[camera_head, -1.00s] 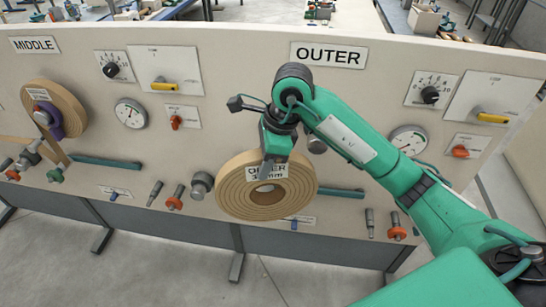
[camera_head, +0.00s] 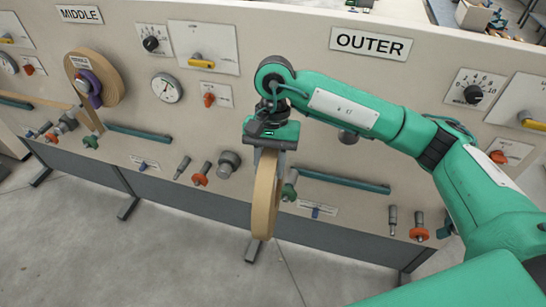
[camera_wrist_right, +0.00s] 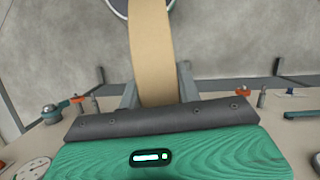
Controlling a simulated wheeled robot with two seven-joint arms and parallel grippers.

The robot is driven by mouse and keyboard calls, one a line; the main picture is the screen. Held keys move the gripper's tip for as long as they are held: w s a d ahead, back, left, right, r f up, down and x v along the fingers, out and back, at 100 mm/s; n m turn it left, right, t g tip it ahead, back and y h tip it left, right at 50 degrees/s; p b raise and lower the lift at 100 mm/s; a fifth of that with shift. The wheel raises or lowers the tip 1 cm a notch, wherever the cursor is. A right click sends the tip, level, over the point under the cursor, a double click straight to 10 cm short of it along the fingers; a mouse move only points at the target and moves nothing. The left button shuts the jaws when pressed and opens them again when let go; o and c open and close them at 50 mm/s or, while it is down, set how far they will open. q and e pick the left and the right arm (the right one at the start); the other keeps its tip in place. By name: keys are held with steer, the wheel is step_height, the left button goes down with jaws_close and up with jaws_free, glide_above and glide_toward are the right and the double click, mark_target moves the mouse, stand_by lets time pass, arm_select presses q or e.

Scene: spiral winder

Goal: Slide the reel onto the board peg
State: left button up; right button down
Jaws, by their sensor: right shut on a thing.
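The tan wound reel (camera_head: 264,195) hangs from my right gripper (camera_head: 268,152), in front of the board and apart from it. It shows nearly edge-on in the head view, so its hole is hidden. In the right wrist view the reel (camera_wrist_right: 151,50) stands between the two grey fingers of my right gripper (camera_wrist_right: 157,88), which is shut on its rim. The board peg under the OUTER sign looks to be the dark metal stub (camera_head: 348,136), partly hidden by my right arm. My left gripper is out of view.
The board (camera_head: 300,60) carries the OUTER sign (camera_head: 370,43). A second reel (camera_head: 113,80) is mounted under the MIDDLE sign (camera_head: 80,14). A grey roller (camera_head: 229,161), a green bar (camera_head: 345,181) and small orange-collared pins (camera_head: 200,178) stick out below. The floor in front is open.

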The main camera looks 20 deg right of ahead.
steer(key=n, duration=0.2)
steer(key=n+h, duration=0.1)
steer(key=shift+d+f+n, duration=0.2)
steer(key=shift+f+n, duration=0.15)
steer(key=shift+n, duration=0.05)
steer(key=shift+d+f+n+h, duration=0.2)
steer(key=shift+d+n+h, duration=0.05)
steer(key=shift+n, duration=0.65)
steer(key=shift+d+f+n+h, duration=0.2)
steer(key=shift+d+n+h, duration=0.05)
steer(key=shift+n, duration=0.65)
